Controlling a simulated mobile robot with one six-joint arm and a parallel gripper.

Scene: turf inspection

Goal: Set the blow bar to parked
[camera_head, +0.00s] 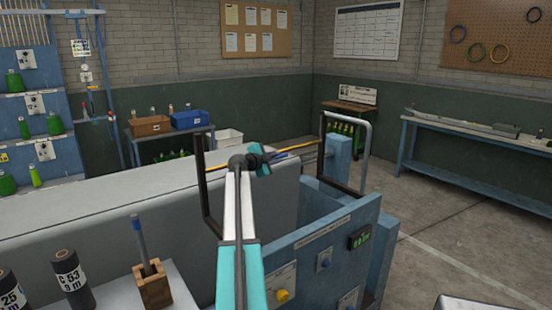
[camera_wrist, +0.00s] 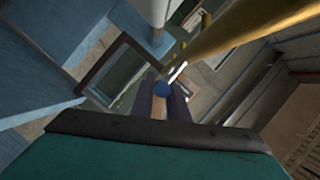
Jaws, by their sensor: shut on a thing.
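The blow bar (camera_head: 300,148) appears to be the thin yellow bar running across the front of the grey machine, level or nearly so. In the wrist view a thick yellow bar (camera_wrist: 235,32) crosses the upper right. My gripper (camera_head: 264,160) is at the bar, partly hiding it in the head view. A short pale rod runs from the knob up toward the yellow bar. Whether it joins the bar is hard to tell.
The blue control panel (camera_head: 310,255) with knobs and a green display stands at front right. Dark upright frames (camera_head: 321,145) flank the bar. A wooden block (camera_head: 153,287) holding a pen-like tool and dark cylinders (camera_head: 70,278) are at lower left.

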